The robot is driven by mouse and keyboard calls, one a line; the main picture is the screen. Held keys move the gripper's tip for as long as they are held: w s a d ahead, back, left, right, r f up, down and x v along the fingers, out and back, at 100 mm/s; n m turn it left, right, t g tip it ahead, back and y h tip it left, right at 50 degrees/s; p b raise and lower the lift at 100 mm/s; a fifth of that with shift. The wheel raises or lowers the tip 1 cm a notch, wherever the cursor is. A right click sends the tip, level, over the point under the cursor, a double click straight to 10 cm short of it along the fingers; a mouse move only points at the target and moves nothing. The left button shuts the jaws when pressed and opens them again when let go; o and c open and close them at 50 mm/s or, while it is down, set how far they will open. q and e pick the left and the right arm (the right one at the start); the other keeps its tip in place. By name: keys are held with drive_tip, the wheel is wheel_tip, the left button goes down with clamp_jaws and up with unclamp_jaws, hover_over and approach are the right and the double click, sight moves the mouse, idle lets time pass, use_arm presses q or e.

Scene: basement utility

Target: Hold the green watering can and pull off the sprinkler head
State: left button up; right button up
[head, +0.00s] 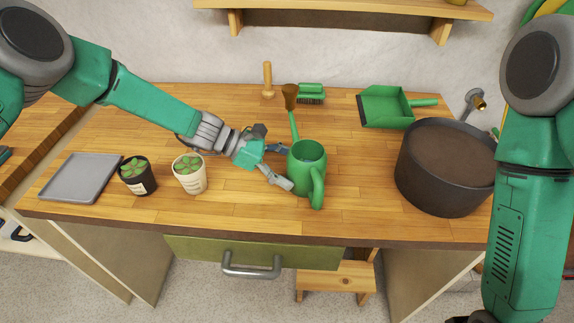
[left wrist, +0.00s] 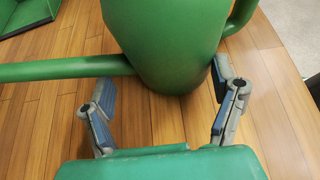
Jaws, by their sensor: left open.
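The green watering can (head: 306,166) stands upright on the wooden workbench. Its spout points to the back and ends in a brown sprinkler head (head: 290,92); its handle faces the front. My left gripper (head: 281,166) is open at the can's left side, with its fingers low near the bench. In the left wrist view the can's body (left wrist: 168,45) is just ahead of the two spread fingers (left wrist: 163,108). The spout runs out to the left there, above one finger. The sprinkler head is outside that view.
Two potted succulents (head: 138,178) and a grey tray (head: 80,178) are at the left. A large dark pot (head: 443,180) stands right of the can. Bench is clear between can and pot.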

use_arm(q)
clamp_jaws()
drive_tip(key=shift+o, duration=1.4)
unclamp_jaws()
